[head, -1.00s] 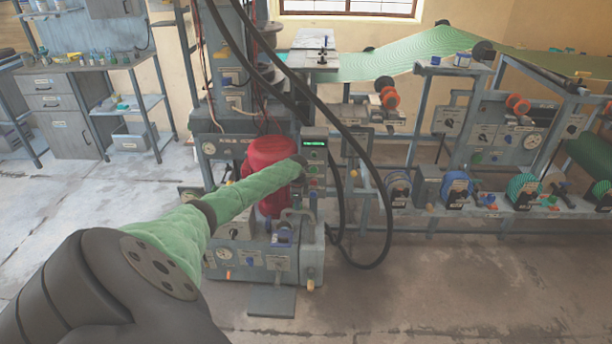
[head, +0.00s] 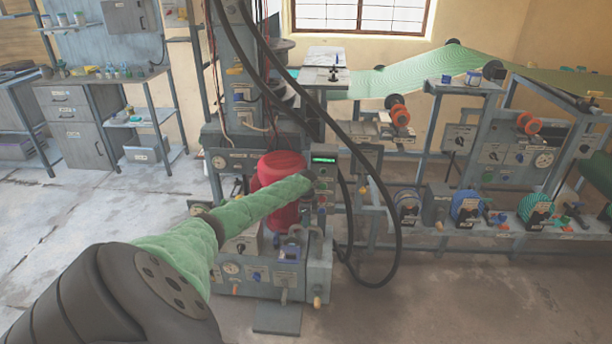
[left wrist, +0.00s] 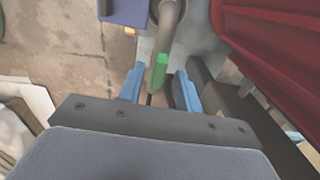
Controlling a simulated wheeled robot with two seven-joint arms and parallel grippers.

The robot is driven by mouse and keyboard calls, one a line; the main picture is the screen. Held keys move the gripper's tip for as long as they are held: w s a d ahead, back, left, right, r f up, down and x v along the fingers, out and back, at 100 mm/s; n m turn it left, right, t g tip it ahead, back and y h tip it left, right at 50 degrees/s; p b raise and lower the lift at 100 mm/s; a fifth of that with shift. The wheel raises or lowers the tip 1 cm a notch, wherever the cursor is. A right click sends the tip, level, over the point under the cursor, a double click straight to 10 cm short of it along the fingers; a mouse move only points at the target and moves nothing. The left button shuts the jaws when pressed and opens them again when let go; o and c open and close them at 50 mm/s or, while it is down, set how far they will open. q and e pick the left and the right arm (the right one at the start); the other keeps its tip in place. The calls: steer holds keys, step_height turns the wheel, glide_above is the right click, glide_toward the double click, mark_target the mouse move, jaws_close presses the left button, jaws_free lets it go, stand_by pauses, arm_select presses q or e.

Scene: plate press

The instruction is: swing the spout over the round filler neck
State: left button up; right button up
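My left arm reaches in from the left in the head view, and its dark wrist end is in front of the press, beside the red vessel (head: 278,172). In the left wrist view my left gripper (left wrist: 159,82) is open, with its two blue fingers apart. A green-tipped piece (left wrist: 160,72) at the end of a grey pipe (left wrist: 168,22), which looks like the spout, lies between the fingers with a gap on both sides. The red vessel fills the right of that view. I cannot clearly make out the round filler neck. My right gripper is not in view.
A panel with a green display (head: 323,160) stands just right of my wrist. Black hoses (head: 398,200) loop down to the right.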

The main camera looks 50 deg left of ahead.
arm_select(q)
step_height(320, 180, up, 7)
steer(key=shift+r+b, duration=0.2)
steer(key=shift+b, duration=0.1)
stand_by(0.5)
